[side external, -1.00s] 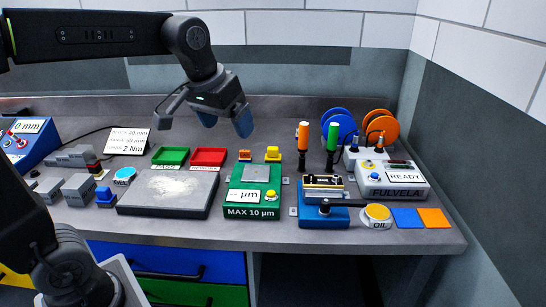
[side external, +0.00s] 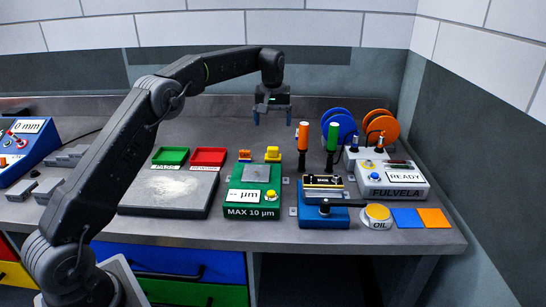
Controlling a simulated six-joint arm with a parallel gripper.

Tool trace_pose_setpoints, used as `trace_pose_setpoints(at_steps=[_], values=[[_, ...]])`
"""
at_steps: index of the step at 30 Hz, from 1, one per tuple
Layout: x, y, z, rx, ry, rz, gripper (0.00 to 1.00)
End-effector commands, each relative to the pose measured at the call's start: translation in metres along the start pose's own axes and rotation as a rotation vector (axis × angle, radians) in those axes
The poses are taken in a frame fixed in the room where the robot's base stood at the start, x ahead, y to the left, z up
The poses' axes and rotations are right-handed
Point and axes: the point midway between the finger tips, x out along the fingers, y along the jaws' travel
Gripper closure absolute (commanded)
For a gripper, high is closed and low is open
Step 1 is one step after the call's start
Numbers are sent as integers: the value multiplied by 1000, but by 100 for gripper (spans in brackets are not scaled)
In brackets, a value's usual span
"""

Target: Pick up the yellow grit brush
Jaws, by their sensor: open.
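The yellow grit brush appears to be the small yellow block (side external: 273,155) standing behind the green gauge block in the side view.
The green gauge block (side external: 252,203) and blue fixture (side external: 324,214) stand in front. Orange-handled (side external: 303,138) and green-handled (side external: 332,140) tools stand upright to the right. Green (side external: 170,155) and red (side external: 209,157) trays lie left. The bench behind the yellow block is clear.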

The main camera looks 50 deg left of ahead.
Motion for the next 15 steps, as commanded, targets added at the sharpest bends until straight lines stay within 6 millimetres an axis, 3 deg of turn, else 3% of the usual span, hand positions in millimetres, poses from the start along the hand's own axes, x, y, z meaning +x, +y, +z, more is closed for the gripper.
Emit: trace_pose_setpoints(at_steps=[9, 15], values=[[60, -1, 1, 1, -3, -2, 15], [78, 0, 1, 1, -1, 0, 15]])
